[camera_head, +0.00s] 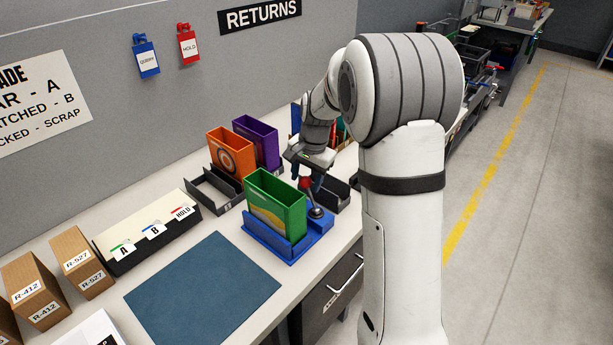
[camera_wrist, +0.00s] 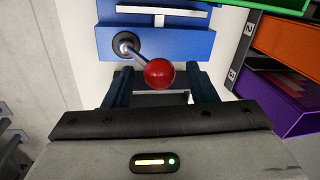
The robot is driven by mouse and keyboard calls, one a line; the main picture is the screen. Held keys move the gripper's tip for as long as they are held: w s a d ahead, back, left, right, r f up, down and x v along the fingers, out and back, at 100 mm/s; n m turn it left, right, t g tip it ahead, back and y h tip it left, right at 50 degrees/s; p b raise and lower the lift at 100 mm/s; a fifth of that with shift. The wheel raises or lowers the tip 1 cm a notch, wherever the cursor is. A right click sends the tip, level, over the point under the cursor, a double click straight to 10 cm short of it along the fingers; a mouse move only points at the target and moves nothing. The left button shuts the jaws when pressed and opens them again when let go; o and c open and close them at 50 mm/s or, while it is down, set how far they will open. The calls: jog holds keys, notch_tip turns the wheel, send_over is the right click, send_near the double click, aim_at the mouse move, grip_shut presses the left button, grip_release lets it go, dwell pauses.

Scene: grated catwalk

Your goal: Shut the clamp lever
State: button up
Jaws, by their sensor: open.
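The clamp lever is a metal rod with a red ball knob (camera_head: 306,183) on a blue fixture (camera_head: 317,228). A green box (camera_head: 275,208) stands upright in that fixture. In the wrist view, the red knob (camera_wrist: 159,73) sits at the end of the rod, which slants from a round dark pivot on the blue fixture (camera_wrist: 180,44). My gripper (camera_head: 317,178) is above the fixture, pointing down. In the wrist view, my gripper (camera_wrist: 162,82) is open, one dark finger on each side of the knob, with gaps showing. I cannot tell the knob's depth between the fingers.
An orange box (camera_head: 229,155) and a purple box (camera_head: 258,143) stand in dark holders behind the fixture. A blue-grey mat (camera_head: 202,290) lies bare in front. Cartons (camera_head: 82,262) and a card bin (camera_head: 150,240) stand left.

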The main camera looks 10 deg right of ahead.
jog(key=c, duration=1)
jog(key=shift+o, duration=0.2)
